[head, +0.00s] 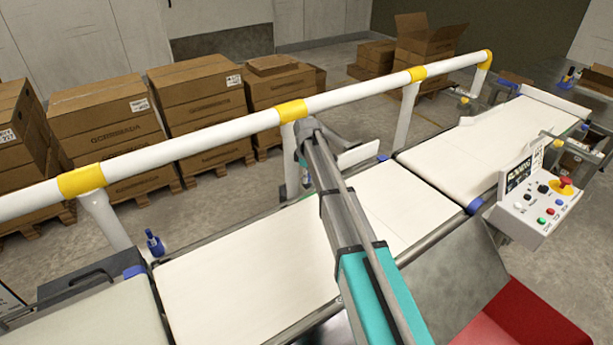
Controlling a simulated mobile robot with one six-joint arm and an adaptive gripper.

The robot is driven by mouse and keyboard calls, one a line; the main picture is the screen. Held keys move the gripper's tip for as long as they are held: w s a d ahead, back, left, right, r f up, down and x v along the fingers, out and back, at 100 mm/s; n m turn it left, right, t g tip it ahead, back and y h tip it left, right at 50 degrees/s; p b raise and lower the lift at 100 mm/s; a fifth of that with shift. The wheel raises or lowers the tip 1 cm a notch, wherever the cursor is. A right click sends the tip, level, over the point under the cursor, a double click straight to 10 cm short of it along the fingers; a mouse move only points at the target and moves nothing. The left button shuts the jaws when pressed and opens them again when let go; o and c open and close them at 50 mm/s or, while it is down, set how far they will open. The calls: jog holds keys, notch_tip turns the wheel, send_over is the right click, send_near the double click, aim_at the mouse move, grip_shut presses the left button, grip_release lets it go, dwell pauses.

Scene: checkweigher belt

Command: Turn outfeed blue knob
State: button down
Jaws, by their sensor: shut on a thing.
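A blue knob (155,243) stands upright at the far side of the near belt, at the left. Another small blue knob (568,75) shows at the far right end of the line. I cannot tell from this view which one belongs to the outfeed. My arm reaches from the bottom across the middle belt (240,265) to its far side, just short of the white rail. Its wrist end is there, beside a pale upright plate (358,154). My gripper is hidden behind my arm, so its fingers and anything between them do not show.
A white rail (210,132) with yellow bands runs along the belt's far side on posts. A control box (535,205) with a red button stands at right, near a red bin (520,320). Stacked cartons (110,122) stand behind the rail.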

jog(key=shift+s+a, duration=0.15)
dwell(0.3)
jog(key=shift+c, duration=1.5)
grip_release()
jog(key=r+p, duration=0.9)
jog(key=shift+w, duration=0.2)
jog(key=shift+r+p, duration=0.35)
